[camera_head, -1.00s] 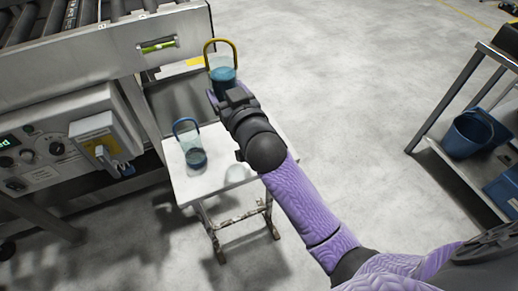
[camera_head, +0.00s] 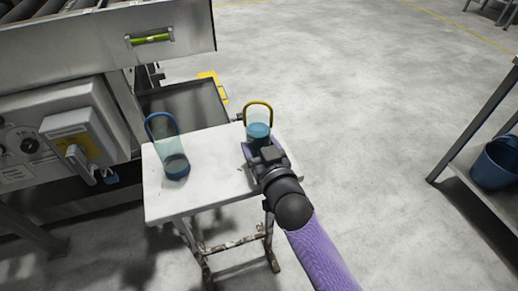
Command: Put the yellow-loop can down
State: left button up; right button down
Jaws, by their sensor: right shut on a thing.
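The yellow-loop can (camera_head: 258,131) is a clear can with blue contents and a yellow loop on top. My right gripper (camera_head: 262,148) is shut on it, over the right part of a small white table (camera_head: 205,192). The gripper hides the can's lower part, so I cannot tell whether its base touches the table. A similar can with a blue loop (camera_head: 175,155) stands on the left part of the table. My left gripper is not in view.
A machine with a control box (camera_head: 80,140) and a metal frame stands at the left, close to the table. A shelf with a blue bucket (camera_head: 495,165) is at the right edge. The floor between table and shelf is clear.

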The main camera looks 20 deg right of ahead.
jog(key=shift+f, duration=0.1)
grip_release()
jog(key=shift+s+r, duration=0.1)
jog(key=shift+r, duration=0.2)
jog(key=s+p, duration=0.4)
jog(key=s, duration=0.7)
jog(key=shift+s+d+r, duration=0.2)
jog(key=shift+s+r, duration=0.05)
jog(key=shift+s, duration=0.15)
